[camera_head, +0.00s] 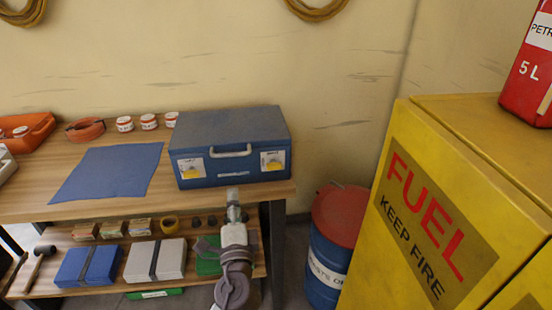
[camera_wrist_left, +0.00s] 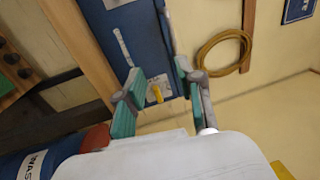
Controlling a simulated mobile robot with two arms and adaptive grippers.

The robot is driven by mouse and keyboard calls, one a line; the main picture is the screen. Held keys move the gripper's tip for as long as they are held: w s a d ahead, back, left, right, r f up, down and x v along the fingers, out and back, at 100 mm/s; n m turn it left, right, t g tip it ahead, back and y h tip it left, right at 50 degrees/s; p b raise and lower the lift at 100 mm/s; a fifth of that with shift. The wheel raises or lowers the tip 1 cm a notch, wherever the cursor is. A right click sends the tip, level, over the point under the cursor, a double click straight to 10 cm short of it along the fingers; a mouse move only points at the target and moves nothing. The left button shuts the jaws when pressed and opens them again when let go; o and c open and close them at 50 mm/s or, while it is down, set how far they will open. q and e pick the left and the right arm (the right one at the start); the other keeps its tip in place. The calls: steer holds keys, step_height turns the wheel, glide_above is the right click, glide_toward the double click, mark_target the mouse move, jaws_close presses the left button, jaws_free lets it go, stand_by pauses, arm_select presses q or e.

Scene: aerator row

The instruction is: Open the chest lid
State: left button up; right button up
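The chest (camera_head: 235,125) is a blue box with a dark grey-blue top, standing at the right end of the wooden bench. Its lid is down. Its front has a pale handle (camera_head: 231,151) and two yellow latches, left (camera_head: 191,172) and right (camera_head: 273,164). My left gripper (camera_head: 233,196) is in front of the chest, just below its front face in the picture. In the left wrist view, its teal fingers (camera_wrist_left: 160,75) are apart and empty, with the chest front (camera_wrist_left: 135,35) and one yellow latch (camera_wrist_left: 155,93) beyond them. My right gripper is not in view.
A blue mat (camera_head: 110,172) lies left of the chest, with several small tins behind it. Cases and a mallet lie on the lower shelf (camera_head: 110,288). A red-lidded drum (camera_head: 340,210) and a yellow fuel cabinet (camera_head: 440,200) stand to the right.

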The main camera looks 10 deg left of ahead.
arm_select(q)
steer(key=r, duration=0.2)
steer(key=p, duration=0.2)
glide_toward(231, 155)
steer(key=w, duration=0.2)
steer(key=x, duration=0.5)
steer(key=p+x, duration=0.1)
steer(key=x, duration=0.2)
steer(key=shift+w+a, duration=0.15)
steer(key=shift+a, duration=0.2)
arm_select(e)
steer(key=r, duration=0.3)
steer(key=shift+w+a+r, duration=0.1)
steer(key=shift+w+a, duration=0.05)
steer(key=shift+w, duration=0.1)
arm_select(q)
jaws_close()
